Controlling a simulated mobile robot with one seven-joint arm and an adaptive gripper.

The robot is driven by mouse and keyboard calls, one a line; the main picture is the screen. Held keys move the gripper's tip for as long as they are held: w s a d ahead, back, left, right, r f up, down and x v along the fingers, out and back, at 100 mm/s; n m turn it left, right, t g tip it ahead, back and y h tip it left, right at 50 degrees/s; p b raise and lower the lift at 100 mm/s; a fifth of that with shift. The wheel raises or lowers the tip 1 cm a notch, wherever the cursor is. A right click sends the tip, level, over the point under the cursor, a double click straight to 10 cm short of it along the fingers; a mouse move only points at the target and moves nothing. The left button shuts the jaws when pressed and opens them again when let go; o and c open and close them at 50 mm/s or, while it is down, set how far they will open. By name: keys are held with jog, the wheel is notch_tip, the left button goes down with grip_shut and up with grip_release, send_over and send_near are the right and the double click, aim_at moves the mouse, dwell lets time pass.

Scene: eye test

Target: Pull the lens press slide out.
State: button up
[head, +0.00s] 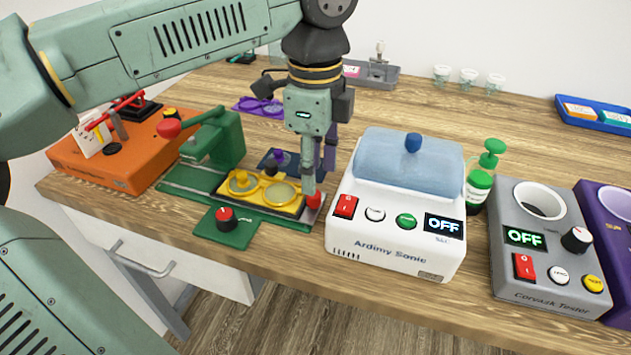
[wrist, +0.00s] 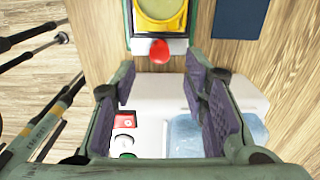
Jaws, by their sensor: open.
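The green lens press (head: 222,140), with a red-knobbed lever, stands left of my gripper on the wooden bench. Its slide carries a yellow lens holder (head: 262,193) with two round seats, lying right of the press head. The slide's red knob (head: 314,200) is at its right end, right by my fingertips. In the wrist view the red knob (wrist: 159,51) sits on the pale end plate (wrist: 178,46), below the yellow holder (wrist: 160,14). My gripper (head: 317,178) is open and empty. In the wrist view its fingers (wrist: 160,92) are spread to either side of the knob's line, apart from it.
The white sonic cleaner (head: 385,232) with a blue lid stands close right of my gripper. A green base with a red-topped dial (head: 226,222) is in front of the press. An orange device (head: 118,160) is at left. A grey tester (head: 540,245) is farther right.

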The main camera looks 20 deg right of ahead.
notch_tip(320, 180, up, 8)
jog(key=shift+f, duration=0.15)
dwell(0.3)
